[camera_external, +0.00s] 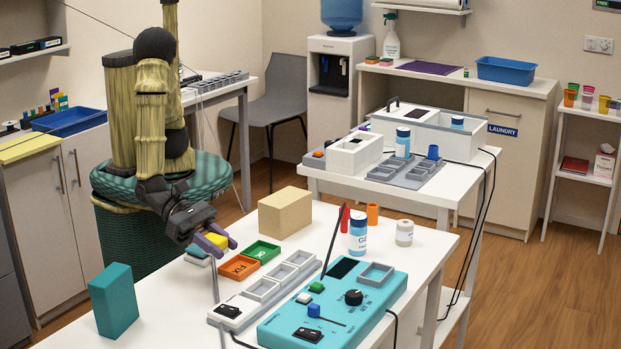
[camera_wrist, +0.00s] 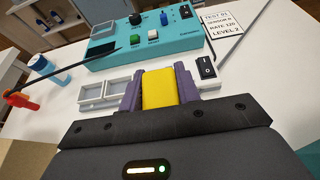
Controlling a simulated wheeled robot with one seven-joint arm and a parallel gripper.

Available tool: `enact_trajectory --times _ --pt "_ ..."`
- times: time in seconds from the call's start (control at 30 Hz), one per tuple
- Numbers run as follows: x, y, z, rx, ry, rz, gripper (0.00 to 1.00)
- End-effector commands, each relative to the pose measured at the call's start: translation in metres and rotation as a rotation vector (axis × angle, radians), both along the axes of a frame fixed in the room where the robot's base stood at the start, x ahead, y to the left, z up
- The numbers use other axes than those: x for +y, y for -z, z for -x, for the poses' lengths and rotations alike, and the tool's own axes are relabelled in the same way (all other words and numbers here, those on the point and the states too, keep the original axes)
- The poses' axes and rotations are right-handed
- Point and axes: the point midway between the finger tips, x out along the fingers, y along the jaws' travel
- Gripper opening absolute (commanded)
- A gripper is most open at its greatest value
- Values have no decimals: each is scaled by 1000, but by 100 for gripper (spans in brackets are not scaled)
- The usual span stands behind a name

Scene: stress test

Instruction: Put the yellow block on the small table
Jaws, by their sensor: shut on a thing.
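My gripper (camera_external: 214,242) is over the left side of the front white table (camera_external: 175,305). Its purple fingers are shut on the yellow block (camera_external: 217,240). In the wrist view the block (camera_wrist: 159,88) sits between the two fingers of my gripper (camera_wrist: 160,90), with the grey-white tray device and teal panel beyond it. Whether the block clears everything below is hard to tell. A smaller white table (camera_external: 468,180) stands behind the front one, at centre right; I cannot tell for certain which table is the small one.
An orange tray (camera_external: 239,267), a green tray (camera_external: 263,252), a tan box (camera_external: 285,212) and a teal block (camera_external: 114,300) surround my gripper. The teal panel (camera_external: 345,315) has an upright dark rod beside it. White boxes (camera_external: 354,155) and grey trays crowd the rear table.

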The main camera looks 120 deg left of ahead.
Motion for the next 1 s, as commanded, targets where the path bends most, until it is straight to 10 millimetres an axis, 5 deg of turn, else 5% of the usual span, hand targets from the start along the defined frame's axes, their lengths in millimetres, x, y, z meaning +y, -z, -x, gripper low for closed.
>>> enact_trajectory --times 0.37,0.7,1.0 --pt "-1 2 1 1 2 -1 10" --pt "-1 51 1 2 2 -4 10" --pt "-1 58 0 0 1 0 10"
